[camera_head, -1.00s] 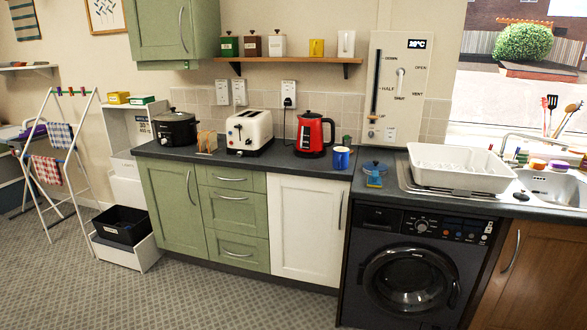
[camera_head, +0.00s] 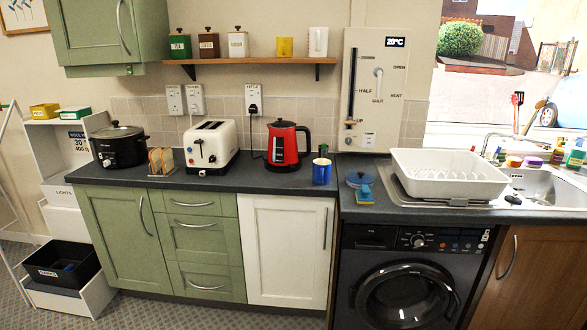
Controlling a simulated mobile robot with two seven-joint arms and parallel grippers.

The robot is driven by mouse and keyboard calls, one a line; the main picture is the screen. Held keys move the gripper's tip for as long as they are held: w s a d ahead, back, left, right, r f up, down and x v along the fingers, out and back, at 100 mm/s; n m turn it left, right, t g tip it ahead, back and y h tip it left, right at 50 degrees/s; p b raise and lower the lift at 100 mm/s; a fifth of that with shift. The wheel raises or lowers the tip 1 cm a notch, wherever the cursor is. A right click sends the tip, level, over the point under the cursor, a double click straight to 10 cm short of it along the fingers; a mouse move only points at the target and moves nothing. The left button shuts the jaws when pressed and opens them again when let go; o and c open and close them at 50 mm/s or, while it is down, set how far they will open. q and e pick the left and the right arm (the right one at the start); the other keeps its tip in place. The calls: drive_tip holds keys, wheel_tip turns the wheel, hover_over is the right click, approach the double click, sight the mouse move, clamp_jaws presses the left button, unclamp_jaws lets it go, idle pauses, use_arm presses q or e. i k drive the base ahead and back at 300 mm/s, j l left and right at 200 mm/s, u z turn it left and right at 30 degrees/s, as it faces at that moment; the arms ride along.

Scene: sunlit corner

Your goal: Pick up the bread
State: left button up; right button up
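Slices of bread (camera_head: 161,160) stand upright in a small rack on the dark worktop, between the black slow cooker (camera_head: 118,145) and the white toaster (camera_head: 211,146). They look like toast, tan with browner edges. The lower part of the slices is partly hidden by the rack. Neither of my grippers shows in the head view.
The worktop (camera_head: 257,182) also holds a red kettle (camera_head: 287,145), a blue mug (camera_head: 322,171) and a white dish rack (camera_head: 449,173). A shelf (camera_head: 250,61) runs above. Grey floor lies before the cupboards, with a black crate (camera_head: 62,264) at left.

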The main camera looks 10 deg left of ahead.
sight(154, 154)
drive_tip(key=i+j, duration=0.2)
drive_tip(key=j, duration=0.15)
drive_tip(key=i+j+z, duration=0.15)
drive_tip(key=i+j, duration=0.2)
drive_tip(key=j, duration=0.3)
drive_tip(key=i+j+z, duration=0.1)
drive_tip(key=j, duration=0.25)
drive_tip(key=i+j+z, duration=0.1)
drive_tip(key=i+j, duration=0.15)
drive_tip(key=j, duration=0.15)
drive_tip(key=i+j, duration=0.15)
drive_tip(key=j, duration=0.2)
drive_tip(key=i+j, duration=0.15)
drive_tip(key=j, duration=0.2)
drive_tip(key=i+j, duration=0.15)
drive_tip(key=j, duration=0.25)
drive_tip(key=i+j, duration=0.15)
drive_tip(key=j, duration=0.2)
drive_tip(key=i+j, duration=0.15)
drive_tip(key=j, duration=0.2)
